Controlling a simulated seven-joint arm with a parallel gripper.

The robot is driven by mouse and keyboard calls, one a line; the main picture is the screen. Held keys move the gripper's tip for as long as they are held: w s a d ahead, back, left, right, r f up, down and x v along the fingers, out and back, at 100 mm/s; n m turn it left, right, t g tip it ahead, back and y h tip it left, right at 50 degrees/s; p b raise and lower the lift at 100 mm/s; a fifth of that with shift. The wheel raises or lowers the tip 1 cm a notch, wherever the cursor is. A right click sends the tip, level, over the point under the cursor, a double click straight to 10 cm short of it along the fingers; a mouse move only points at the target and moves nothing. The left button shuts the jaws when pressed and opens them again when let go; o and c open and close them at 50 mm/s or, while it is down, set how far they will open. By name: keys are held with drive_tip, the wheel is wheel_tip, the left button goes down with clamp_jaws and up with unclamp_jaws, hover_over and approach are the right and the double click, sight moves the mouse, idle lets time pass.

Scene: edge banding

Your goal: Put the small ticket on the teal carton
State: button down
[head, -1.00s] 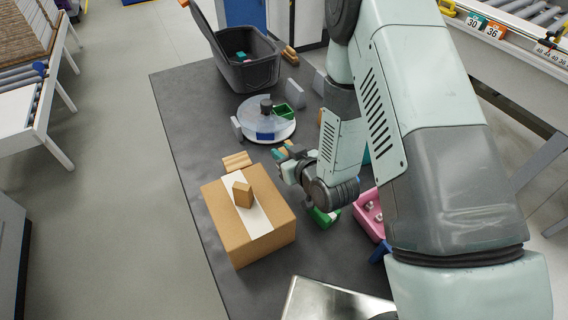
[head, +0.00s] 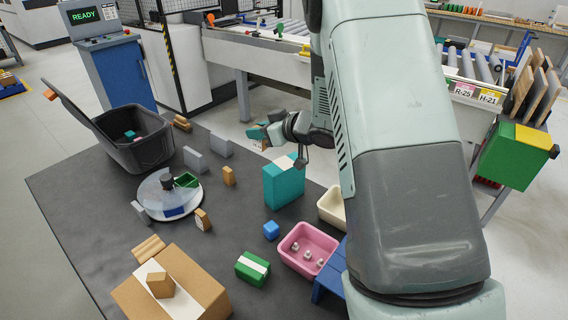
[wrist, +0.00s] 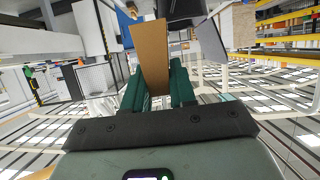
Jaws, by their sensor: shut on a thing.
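In the head view only a small part of the ticket (head: 260,146) shows below the fingers. My arm hides the area right of the carton.
A round turntable (head: 150,200), black crate (head: 150,150) and cardboard box (head: 205,290) stand to the left.

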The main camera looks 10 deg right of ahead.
drive_tip(key=w+d+r, duration=0.2)
drive_tip(key=d+r, duration=0.1)
drive_tip(key=d, duration=0.3)
hover_over(284, 162)
wheel_tip(284, 162, down, 10)
drive_tip(key=shift+s+f, duration=0.1)
drive_tip(key=c, duration=0.9)
unclamp_jaws()
drive_tip(key=shift+f, duration=0.1)
